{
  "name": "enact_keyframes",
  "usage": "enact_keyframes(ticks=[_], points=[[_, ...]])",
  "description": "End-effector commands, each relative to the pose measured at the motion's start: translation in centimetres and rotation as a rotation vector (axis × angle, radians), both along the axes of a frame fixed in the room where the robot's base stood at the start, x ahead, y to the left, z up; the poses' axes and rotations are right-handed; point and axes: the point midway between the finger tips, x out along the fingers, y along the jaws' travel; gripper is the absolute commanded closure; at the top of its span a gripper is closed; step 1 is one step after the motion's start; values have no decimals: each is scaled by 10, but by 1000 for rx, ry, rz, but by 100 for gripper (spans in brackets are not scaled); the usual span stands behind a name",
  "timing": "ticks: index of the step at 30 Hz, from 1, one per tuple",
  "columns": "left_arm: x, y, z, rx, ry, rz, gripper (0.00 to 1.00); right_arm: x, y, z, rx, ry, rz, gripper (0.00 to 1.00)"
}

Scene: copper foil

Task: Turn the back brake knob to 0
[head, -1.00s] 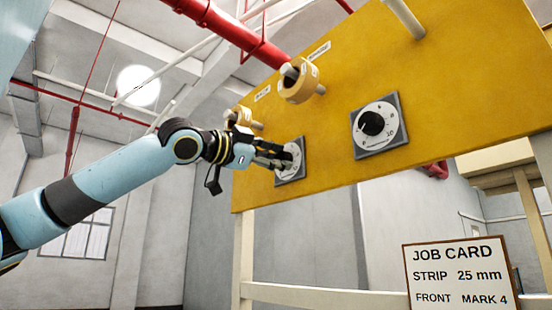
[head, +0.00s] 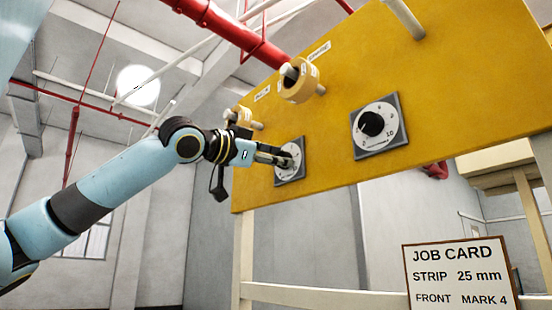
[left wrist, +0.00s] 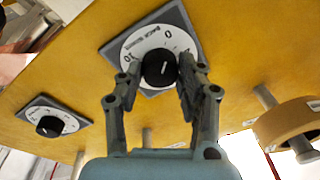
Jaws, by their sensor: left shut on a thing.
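The back brake dial (left wrist: 122,48) is a white disc on a grey square plate, with "BACK BRAKE" and the numbers 0 and 10 legible in the left wrist view. Its black knob (left wrist: 159,69) has a white pointer line. My left gripper (left wrist: 158,75) is shut on this knob, one finger on each side. In the head view the left gripper (head: 284,160) covers much of the back brake dial (head: 291,174). The knob's exact setting is hard to read. My right gripper is not in view.
A second dial (head: 388,136) with a black knob (head: 371,123) is on the yellow panel (head: 330,140), right of the gripped one. Tape rolls (head: 301,86) on pegs stick out above. A job card (head: 461,277) stands at lower right, reading strip 25 mm, front mark 4.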

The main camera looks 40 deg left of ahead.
Motion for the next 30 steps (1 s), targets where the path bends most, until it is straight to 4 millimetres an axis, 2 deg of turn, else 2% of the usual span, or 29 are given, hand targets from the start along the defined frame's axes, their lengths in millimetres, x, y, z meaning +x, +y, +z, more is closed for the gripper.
enact_keyframes(ticks=[2,3,8,20,26,30], points=[[1,-1,-3,-2,6,-2,96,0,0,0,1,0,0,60],[1,-1,-3,-2,6,-2,60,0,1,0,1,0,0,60],[0,0,-2,-2,4,-1,40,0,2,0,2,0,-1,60],[0,1,5,-7,-3,3,40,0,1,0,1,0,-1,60],[0,-1,25,-10,-8,-4,40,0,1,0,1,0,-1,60],[0,-1,47,-9,-7,-6,40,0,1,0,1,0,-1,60]])
